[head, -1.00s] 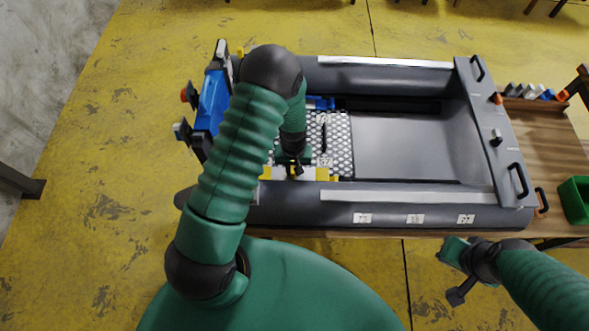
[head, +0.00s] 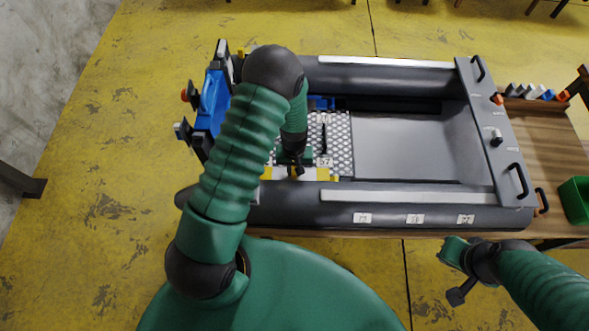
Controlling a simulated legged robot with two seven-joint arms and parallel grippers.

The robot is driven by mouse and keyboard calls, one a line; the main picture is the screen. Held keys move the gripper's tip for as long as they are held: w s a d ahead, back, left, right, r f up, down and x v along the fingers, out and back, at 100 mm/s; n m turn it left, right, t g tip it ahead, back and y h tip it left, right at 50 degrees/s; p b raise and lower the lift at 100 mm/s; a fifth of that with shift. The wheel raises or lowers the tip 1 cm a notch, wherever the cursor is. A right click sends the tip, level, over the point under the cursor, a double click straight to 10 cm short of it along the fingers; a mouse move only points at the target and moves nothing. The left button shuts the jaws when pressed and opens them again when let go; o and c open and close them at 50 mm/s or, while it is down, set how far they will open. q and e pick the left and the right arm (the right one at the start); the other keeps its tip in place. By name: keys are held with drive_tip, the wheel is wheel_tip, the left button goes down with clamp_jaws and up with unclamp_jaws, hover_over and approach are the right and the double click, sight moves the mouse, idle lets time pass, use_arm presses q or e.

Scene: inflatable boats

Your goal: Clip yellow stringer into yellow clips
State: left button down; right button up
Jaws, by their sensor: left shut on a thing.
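My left gripper (head: 294,167) reaches down into the near left part of the grey inflatable boat (head: 420,217). It is shut on what looks like the yellow stringer (head: 309,174), a short pale bar along the inner side of the near tube. Yellow pieces show at its ends, one at the left (head: 265,173) and one at the right (head: 327,175); I cannot tell clips from stringer ends there. The gripper hides the middle of the bar, and whether it sits in clips is unclear. My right gripper (head: 459,273) hangs in front of the boat, away from it; its jaw state is unclear.
A perforated floor panel (head: 340,145) lies beside the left gripper. A blue part (head: 211,103) stands at the boat's left end. A wooden table (head: 550,150) extends right, with small fittings and a green bin (head: 575,200). Black handles sit on the boat's right end.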

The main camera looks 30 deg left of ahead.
sight(294, 175)
use_arm(q)
drive_tip(key=shift+f, duration=0.2)
drive_tip(key=shift+f+b, duration=0.85)
drive_tip(key=shift+f, duration=0.25)
drive_tip(key=shift+f, duration=0.3)
drive_tip(key=c, duration=1.3)
unclamp_jaws()
drive_tip(key=shift+r, duration=0.15)
wheel_tip(294, 175, up, 17)
drive_tip(key=p, duration=0.1)
drive_tip(key=s+d+r+m+t, duration=0.1)
drive_tip(key=s+d+r+m, duration=0.1)
drive_tip(key=s, duration=0.1)
drive_tip(key=s+d+r+m, duration=0.2)
drive_tip(key=s+r, duration=0.1)
drive_tip(key=s+d+r+m+t, duration=0.1)
drive_tip(key=s+d+r+m, duration=0.1)
drive_tip(key=s+d+r, duration=0.1)
drive_tip(key=shift+d+t, duration=0.1)
drive_tip(key=shift+t, duration=0.2)
